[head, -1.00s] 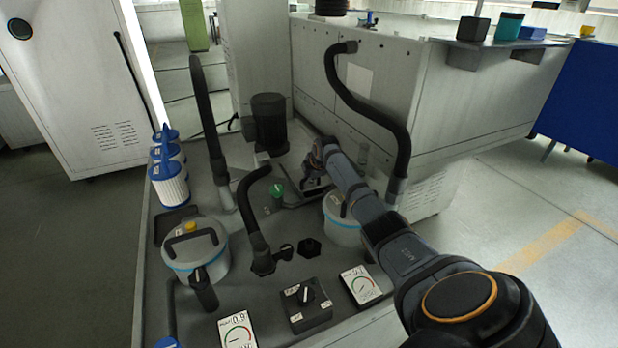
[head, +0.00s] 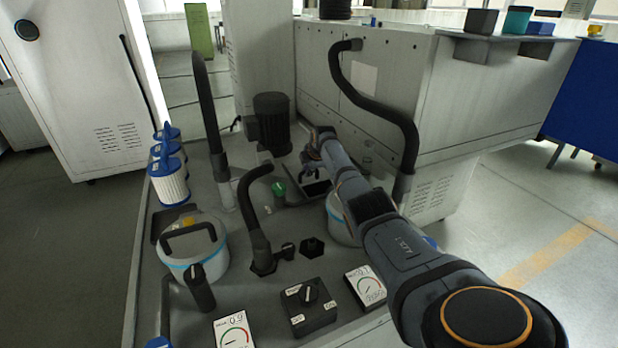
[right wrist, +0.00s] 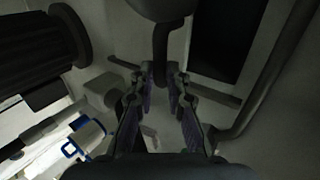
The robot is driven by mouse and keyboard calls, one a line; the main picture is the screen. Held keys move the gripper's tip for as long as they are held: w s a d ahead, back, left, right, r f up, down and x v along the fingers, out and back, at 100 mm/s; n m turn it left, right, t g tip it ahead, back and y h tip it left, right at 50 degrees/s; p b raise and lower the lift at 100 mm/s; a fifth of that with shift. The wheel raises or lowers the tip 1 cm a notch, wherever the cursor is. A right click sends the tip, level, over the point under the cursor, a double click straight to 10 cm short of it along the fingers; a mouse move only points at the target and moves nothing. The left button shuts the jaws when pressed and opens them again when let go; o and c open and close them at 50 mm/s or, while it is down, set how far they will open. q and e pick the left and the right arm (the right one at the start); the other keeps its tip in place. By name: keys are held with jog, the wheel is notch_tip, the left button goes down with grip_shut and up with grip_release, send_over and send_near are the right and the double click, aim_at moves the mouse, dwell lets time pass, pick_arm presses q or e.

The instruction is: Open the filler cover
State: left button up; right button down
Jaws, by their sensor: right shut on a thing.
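My right gripper (head: 310,168) reaches down over the back of the grey machine deck, beside a dark rectangular opening (head: 316,188). In the right wrist view its fingers (right wrist: 161,74) are closed on a dark curved bar (right wrist: 161,45), which looks like the handle of the filler cover. The bar joins a grey rounded part at the top of that view. The dark opening (right wrist: 226,38) lies to the right of the fingers, with a pale surface around it. The cover's own plate is mostly hidden, so I cannot tell its tilt. My left gripper is not in view.
A black motor (head: 271,122) stands close behind the gripper, left of it. A green knob (head: 279,190) and a black hose (head: 250,205) are to its left. Another hose (head: 375,95) arches along the cabinet. A lidded pail (head: 192,245) stands front left.

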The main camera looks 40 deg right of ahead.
dwell(0.3)
jog(key=c, duration=1.3)
grip_release()
jog(key=shift+d, duration=0.1)
jog(key=shift+c, duration=0.2)
jog(key=v, duration=1.2)
